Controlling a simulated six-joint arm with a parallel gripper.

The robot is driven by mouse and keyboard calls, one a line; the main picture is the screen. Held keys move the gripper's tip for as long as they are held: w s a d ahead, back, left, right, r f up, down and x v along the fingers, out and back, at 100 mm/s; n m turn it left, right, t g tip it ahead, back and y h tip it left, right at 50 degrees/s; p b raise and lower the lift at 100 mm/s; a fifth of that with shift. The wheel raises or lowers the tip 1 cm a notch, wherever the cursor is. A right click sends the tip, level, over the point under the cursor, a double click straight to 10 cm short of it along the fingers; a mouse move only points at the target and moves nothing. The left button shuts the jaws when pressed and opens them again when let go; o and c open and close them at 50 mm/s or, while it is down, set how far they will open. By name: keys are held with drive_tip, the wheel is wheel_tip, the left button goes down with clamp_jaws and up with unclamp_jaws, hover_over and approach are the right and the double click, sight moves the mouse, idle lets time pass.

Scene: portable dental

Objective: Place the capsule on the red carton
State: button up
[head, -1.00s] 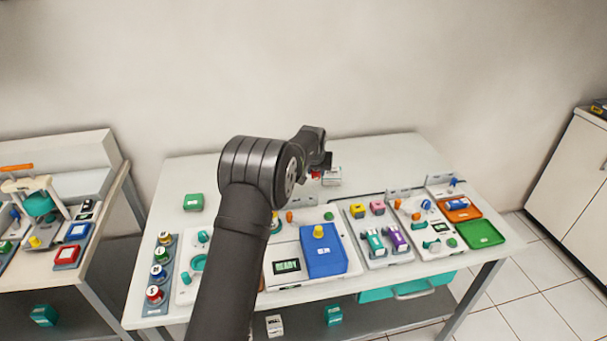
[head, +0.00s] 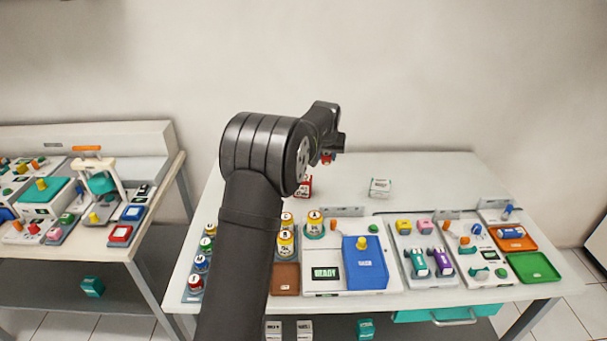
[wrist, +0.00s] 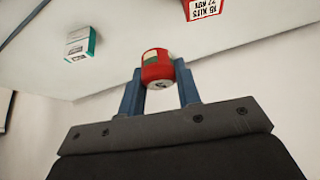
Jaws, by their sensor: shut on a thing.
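The capsule (wrist: 157,67) is a small red cylinder with a green and pale label patch. My gripper (wrist: 160,90) is shut on it, with one blue finger on each side in the wrist view. In the head view, my gripper (head: 327,154) is over the back of the table, and a little of the red capsule shows beneath it. The red carton (head: 304,188) stands on the table below and slightly left of my gripper, partly hidden by my arm. In the wrist view, the red carton (wrist: 204,9) is cut off at the top edge, apart from the capsule.
A white and teal carton (head: 380,188) stands right of the red carton; it also shows in the wrist view (wrist: 81,43). The back right of the table is bare.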

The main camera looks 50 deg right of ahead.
drive_tip(key=w+f, duration=0.2)
drive_tip(key=w, duration=0.1)
drive_tip(key=w+f, duration=0.2)
drive_tip(key=w, duration=0.1)
drive_tip(key=w+a+f, duration=0.1)
drive_tip(key=w, duration=0.2)
drive_tip(key=shift+w+f, duration=0.25)
drive_tip(key=shift+f, duration=2.2)
drive_tip(key=shift+f, duration=0.15)
drive_tip(key=o, duration=0.9)
drive_tip(key=shift+o, duration=0.2)
drive_tip(key=shift+a+r, duration=0.1)
drive_tip(key=shift+r, duration=0.45)
drive_tip(key=v, duration=1.1)
